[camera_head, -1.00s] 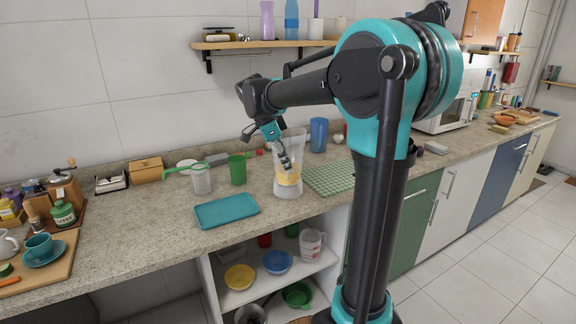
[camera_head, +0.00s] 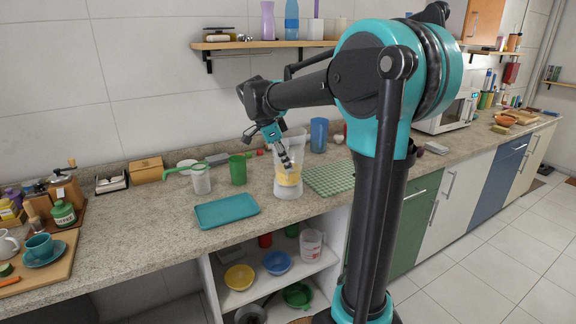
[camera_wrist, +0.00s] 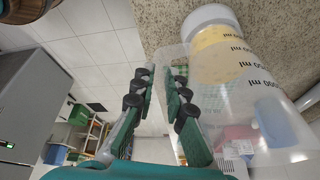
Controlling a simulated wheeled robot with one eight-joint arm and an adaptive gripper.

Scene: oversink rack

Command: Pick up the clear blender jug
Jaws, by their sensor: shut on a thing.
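The clear blender jug (camera_head: 289,188) stands upright on the counter, with a white base and yellow contents low inside. In the wrist view the jug (camera_wrist: 238,80) fills the right side, with measuring marks on its see-through wall. My gripper (camera_head: 286,162) reaches down to the jug from the upper left. In the wrist view my gripper's dark green padded fingers (camera_wrist: 160,88) are at the jug's near side, shut on it with a gap between them. The exact contact is hard to see through the clear wall.
A teal tray (camera_head: 227,210) lies in front left of the jug. A green cup (camera_head: 238,170) and a clear measuring cup (camera_head: 201,180) stand to its left. A blue tumbler (camera_head: 319,135) stands behind right, and a green checked mat (camera_head: 330,178) lies to the right.

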